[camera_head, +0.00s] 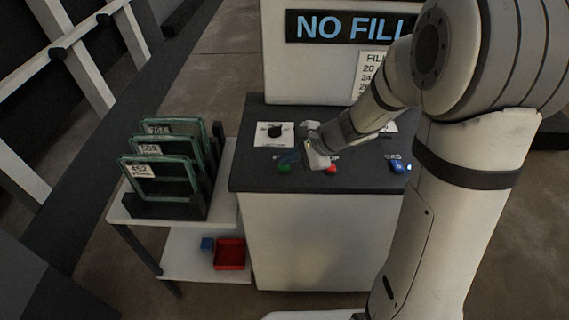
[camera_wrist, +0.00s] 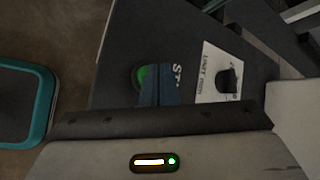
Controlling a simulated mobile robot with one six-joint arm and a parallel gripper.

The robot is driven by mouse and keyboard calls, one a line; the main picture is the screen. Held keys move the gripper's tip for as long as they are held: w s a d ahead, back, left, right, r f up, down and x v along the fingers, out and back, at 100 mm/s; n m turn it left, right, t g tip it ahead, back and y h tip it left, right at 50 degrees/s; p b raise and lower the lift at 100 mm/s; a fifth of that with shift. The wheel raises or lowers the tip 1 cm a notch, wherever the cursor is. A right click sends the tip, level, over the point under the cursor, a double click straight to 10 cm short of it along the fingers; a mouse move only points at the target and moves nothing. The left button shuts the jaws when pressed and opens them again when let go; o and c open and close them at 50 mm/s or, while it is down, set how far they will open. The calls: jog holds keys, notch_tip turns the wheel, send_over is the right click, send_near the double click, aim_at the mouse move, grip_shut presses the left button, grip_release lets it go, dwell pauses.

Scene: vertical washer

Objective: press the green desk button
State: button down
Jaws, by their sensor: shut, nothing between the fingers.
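The green button (camera_head: 285,169) sits at the front left of the dark desk top (camera_head: 250,178). In the wrist view the green button (camera_wrist: 141,78) shows as a partial green disc beside and partly behind my finger tips. My gripper (camera_head: 290,156) is shut and empty, close to the button at the desk's front. In the wrist view its dark blue fingers (camera_wrist: 158,90) are together, over part of the button. White label letters (camera_wrist: 178,70) show just right of the fingers. Whether the fingers touch the button I cannot tell.
A red button (camera_head: 331,168) and a blue button (camera_head: 398,166) lie to the right along the desk front. A black knob (camera_head: 275,130) on a white card stands behind. A rack of framed panels (camera_head: 160,180) is at left, above a red bin (camera_head: 229,254).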

aim_at(289, 167)
jog(key=shift+r, duration=0.45)
notch_tip(289, 167, up, 5)
jog(key=p, duration=0.4)
dwell(0.8)
jog(key=s+d+r+n+h, duration=0.4)
jog(key=s+d+n, duration=0.2)
jog(key=s, duration=0.3)
jog(key=s+d+r+n+h, duration=0.3)
jog(key=s+d+n, duration=0.4)
jog(key=s, duration=0.3)
jog(key=shift+s+d+r+h, duration=0.2)
jog(key=shift+r+h, duration=0.2)
jog(key=shift+h, duration=0.4)
